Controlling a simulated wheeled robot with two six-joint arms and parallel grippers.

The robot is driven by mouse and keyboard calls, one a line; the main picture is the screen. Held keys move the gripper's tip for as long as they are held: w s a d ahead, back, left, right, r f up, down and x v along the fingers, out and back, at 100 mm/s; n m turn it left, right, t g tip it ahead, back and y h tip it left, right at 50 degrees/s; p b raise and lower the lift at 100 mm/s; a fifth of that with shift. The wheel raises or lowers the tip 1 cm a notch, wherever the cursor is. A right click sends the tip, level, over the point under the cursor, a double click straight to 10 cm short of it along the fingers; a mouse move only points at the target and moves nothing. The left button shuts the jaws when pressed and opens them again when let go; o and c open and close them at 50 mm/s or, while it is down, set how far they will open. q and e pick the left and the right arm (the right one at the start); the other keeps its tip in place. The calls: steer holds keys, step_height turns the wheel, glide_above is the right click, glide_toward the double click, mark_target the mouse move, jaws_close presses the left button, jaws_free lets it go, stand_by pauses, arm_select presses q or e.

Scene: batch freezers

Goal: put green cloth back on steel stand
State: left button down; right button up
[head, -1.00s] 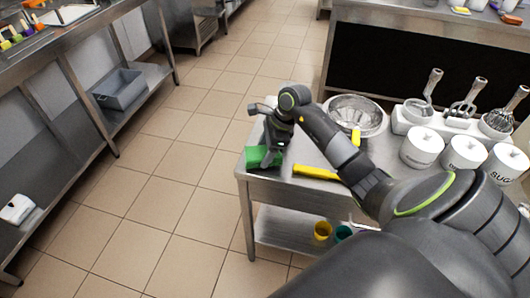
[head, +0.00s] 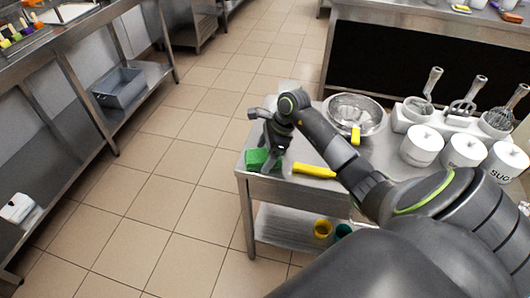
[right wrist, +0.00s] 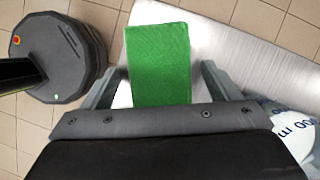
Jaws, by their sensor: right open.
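The green cloth (head: 257,159) lies folded on the near left corner of the steel stand (head: 300,187). My right gripper (head: 272,160) is open just above the stand's top at the cloth. In the right wrist view the cloth (right wrist: 158,62) lies flat between the two open fingers (right wrist: 160,88), with a gap on each side. The near end of the cloth is hidden behind the gripper body. My left gripper is not in view.
A yellow-handled tool (head: 314,171) lies on the stand right of the cloth. A steel bowl (head: 355,112), white canisters (head: 421,146) and a utensil holder stand farther back and right. A clear measuring jug (right wrist: 285,120) is close to the right finger. Tiled floor lies left.

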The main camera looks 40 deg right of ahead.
steer(key=b+v, duration=0.2)
steer(key=v, duration=1)
steer(key=shift+r, duration=0.15)
